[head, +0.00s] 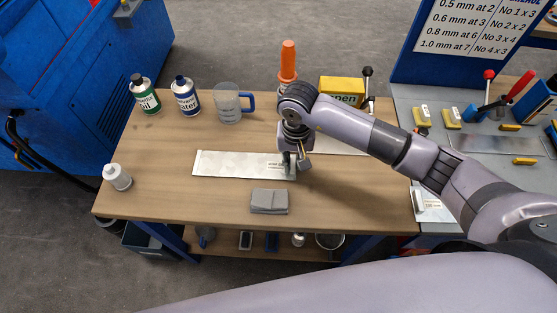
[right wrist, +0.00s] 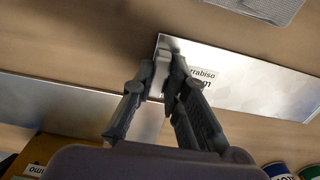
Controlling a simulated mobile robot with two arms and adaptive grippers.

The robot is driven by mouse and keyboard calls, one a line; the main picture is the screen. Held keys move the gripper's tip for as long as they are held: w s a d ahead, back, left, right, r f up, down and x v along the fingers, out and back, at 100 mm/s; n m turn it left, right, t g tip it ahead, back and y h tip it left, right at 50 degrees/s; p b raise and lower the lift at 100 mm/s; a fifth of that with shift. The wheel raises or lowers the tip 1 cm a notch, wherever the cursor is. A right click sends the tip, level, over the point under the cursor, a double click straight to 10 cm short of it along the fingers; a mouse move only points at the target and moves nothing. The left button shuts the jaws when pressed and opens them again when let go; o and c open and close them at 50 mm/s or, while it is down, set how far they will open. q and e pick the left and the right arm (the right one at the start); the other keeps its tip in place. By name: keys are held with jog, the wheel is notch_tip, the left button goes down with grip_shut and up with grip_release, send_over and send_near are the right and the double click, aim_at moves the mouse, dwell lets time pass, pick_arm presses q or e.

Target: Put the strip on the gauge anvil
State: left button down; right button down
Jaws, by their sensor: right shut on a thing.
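A flat silver metal strip (head: 225,164) with a small printed label lies lengthwise across the middle of the wooden table in the head view. My right gripper (head: 292,166) is at its right end, beside the label. In the right wrist view my right gripper (right wrist: 167,92) is shut on the edge of this strip (right wrist: 240,72), near its label. Whether the strip is lifted off the table cannot be told. A second strip (right wrist: 75,105) lies partly behind the gripper. I cannot pick out the gauge anvil for certain. My left gripper is not in view.
A grey folded cloth (head: 269,201) lies in front of the strip. A grey bench (head: 468,178) with tools stands right.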

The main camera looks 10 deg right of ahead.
notch_tip(320, 180, up, 19)
jog(key=b, duration=0.4)
jog(key=s+d+f+n, duration=0.3)
jog(key=s+d+f, duration=0.2)
jog(key=s, duration=0.3)
jog(key=shift+d+f, duration=0.3)
jog(key=shift+f, duration=0.35)
jog(key=shift+w, duration=0.1)
